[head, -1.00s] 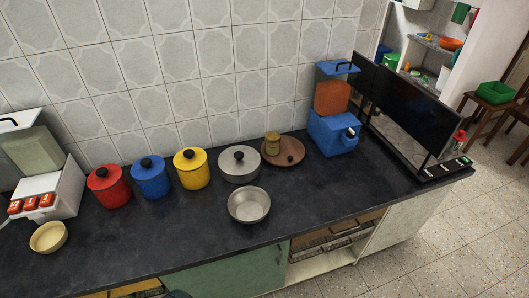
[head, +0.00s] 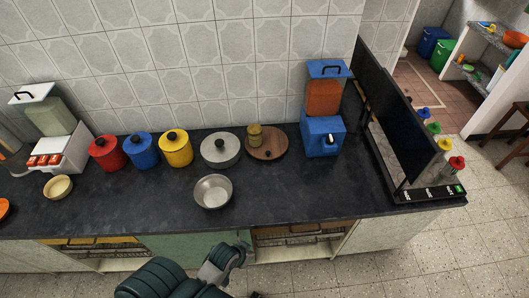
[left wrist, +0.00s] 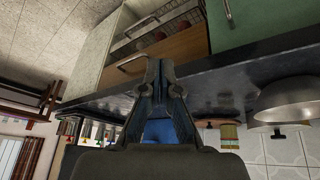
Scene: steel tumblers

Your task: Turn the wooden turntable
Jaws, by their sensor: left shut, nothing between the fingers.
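The wooden turntable (head: 279,143) is a round brown disc on the dark worktop near the tiled wall. A small dark knob (head: 268,154) sits near its front edge, and a yellowish tin (head: 254,135) stands at its left side. My left gripper (head: 238,251) is low in front of the worktop edge, apart from the turntable. In the left wrist view, which looks upside down, my left gripper (left wrist: 158,72) is shut and empty. The turntable's edge (left wrist: 205,124) and the tin (left wrist: 229,132) show right of the fingers there. My right gripper is not in view.
The worktop (head: 290,190) before the turntable is clear.

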